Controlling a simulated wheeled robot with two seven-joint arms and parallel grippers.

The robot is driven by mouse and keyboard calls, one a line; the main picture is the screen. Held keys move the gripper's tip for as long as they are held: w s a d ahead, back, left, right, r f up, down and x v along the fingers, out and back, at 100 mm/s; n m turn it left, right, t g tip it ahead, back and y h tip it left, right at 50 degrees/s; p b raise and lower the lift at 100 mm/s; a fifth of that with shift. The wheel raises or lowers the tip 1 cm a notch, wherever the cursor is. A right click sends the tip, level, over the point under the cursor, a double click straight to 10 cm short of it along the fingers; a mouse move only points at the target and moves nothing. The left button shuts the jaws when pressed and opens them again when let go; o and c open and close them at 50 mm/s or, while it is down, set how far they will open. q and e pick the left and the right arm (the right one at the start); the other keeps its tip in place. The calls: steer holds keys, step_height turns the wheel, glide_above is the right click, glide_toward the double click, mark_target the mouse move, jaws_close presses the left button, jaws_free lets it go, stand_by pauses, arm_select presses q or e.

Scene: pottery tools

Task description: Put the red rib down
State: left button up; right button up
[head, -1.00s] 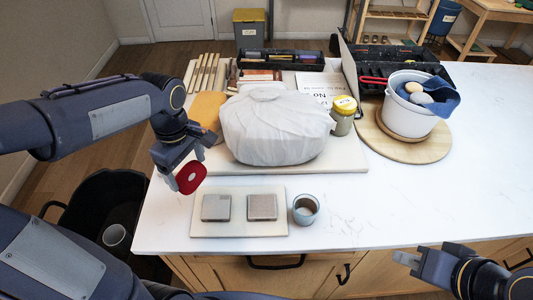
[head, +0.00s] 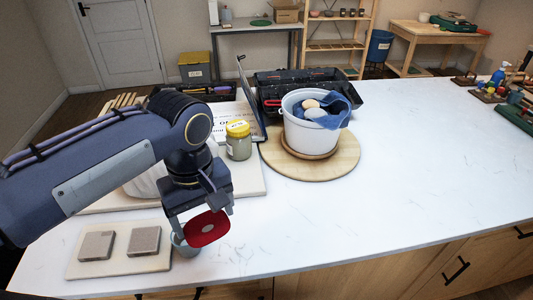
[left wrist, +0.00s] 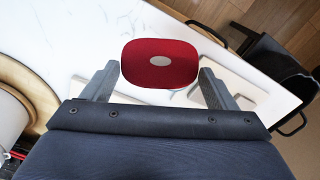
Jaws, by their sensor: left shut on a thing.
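The red rib (head: 202,237) is a flat, rounded red plate with a pale round hole at its middle. My left gripper (head: 207,212) is shut on it and holds it above the counter, in front of part of the small grey cup (head: 184,249). In the left wrist view the rib (left wrist: 184,66) sits between the two fingertips of the left gripper (left wrist: 159,72), with pale counter beyond it. My right gripper is not in view.
A pale board (head: 122,266) with two grey square blocks is at the left. The wrapped clay (head: 145,186) is mostly hidden by my left arm. A yellow-lidded jar (head: 238,146) and a white bucket (head: 308,136) on a round wooden board stand behind.

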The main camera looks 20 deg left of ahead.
arm_select(q)
steer(key=shift+w+d+f, duration=0.25)
steer(key=shift+w+d, duration=0.15)
steer(key=shift+w, duration=0.35)
steer(key=w+f, duration=0.4)
steer(key=w+f+p, duration=0.1)
steer(key=w+f, duration=0.3)
steer(key=w+f+p, duration=0.1)
steer(key=w+f, duration=0.3)
steer(key=shift+w+a+f, duration=0.25)
steer(key=shift+a+f, duration=0.05)
steer(key=shift+a, duration=0.05)
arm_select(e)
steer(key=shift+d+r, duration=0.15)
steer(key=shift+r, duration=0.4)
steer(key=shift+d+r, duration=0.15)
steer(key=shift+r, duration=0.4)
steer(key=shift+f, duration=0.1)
